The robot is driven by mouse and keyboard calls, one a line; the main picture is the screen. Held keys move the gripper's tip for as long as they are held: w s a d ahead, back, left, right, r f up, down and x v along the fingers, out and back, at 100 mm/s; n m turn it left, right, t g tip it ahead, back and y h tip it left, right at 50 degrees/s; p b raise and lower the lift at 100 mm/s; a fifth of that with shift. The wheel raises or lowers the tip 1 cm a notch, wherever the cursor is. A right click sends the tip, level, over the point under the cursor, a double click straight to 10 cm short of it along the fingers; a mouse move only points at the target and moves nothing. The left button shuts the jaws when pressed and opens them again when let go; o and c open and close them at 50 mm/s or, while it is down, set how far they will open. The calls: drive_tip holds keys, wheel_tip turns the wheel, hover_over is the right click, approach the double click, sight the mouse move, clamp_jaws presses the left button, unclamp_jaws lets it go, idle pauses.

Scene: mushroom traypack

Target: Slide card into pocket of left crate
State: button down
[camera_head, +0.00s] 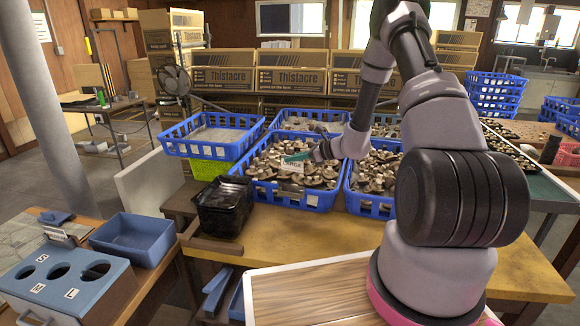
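A white card with a green top band and dark lettering, seemingly "LARGE" (293,162), is at the tip of my gripper (314,154). The card is upright, facing the camera, over the mushrooms of the left blue crate (262,194). My gripper reaches in from the right and appears shut on the card's right side; the fingers are small and partly hidden. A small pale patch (312,200), perhaps the pocket, shows on the crate's front wall, below and apart from the card.
A second blue crate of mushrooms (368,207) stands close on the right, partly behind my arm. A black bag-lined container (224,205) stands at the left crate's front left corner. An empty-looking blue crate (198,148) sits further left. The yellow tabletop (300,238) in front is clear.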

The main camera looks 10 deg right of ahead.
drive_tip(key=shift+n+g+y, duration=0.4)
drive_tip(key=shift+n+g, duration=0.2)
drive_tip(key=shift+s+a+f, duration=0.1)
drive_tip(key=shift+a+f, duration=0.1)
drive_tip(key=shift+f, duration=1.95)
drive_tip(key=shift+s+a+f, duration=0.1)
drive_tip(key=shift+a+f, duration=0.05)
drive_tip(key=shift+f, duration=1.95)
drive_tip(key=c, duration=1)
unclamp_jaws()
drive_tip(key=v, duration=1)
drive_tip(key=shift+s+d+r, duration=0.2)
drive_tip(key=shift+d, duration=0.1)
